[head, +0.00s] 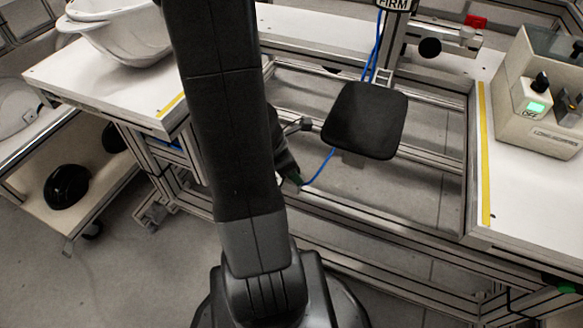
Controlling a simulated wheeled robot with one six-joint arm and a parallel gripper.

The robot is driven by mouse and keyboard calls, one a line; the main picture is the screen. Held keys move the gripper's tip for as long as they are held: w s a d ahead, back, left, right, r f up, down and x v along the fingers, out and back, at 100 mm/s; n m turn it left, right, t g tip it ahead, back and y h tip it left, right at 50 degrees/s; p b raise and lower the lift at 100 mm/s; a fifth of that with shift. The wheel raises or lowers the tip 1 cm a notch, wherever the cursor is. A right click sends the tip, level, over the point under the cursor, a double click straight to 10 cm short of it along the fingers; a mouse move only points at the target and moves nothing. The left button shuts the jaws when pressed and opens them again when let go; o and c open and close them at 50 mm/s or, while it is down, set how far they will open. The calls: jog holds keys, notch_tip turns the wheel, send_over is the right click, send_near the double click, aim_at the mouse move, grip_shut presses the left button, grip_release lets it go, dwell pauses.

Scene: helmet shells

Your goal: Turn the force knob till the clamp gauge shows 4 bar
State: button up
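I cannot make out my gripper; my dark arm rises through the middle of the view and leaves it at the top. A sign reading "FIRM" (393,5) is cut off by the top edge, on an upright post. A round black knob-like part (430,47) sits on a metal fitting right of that post. I cannot tell whether it is the force knob. No gauge with a readable bar value shows.
A black pad (364,120) stands over the open aluminium frame. A beige control box (545,95) with a lit green "OFF" display (536,107) is on the right table. White helmet shells (125,30) lie on the left table. A lower cart (100,190) holds black parts. Floor is clear lower left.

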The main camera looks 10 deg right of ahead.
jog(key=p+v, duration=0.8)
jog(key=v, duration=0.6)
jog(key=shift+d+f, duration=0.15)
jog(key=shift+d, duration=0.05)
jog(key=b+x, duration=0.8)
jog(key=x, duration=0.5)
jog(key=shift+f, duration=0.35)
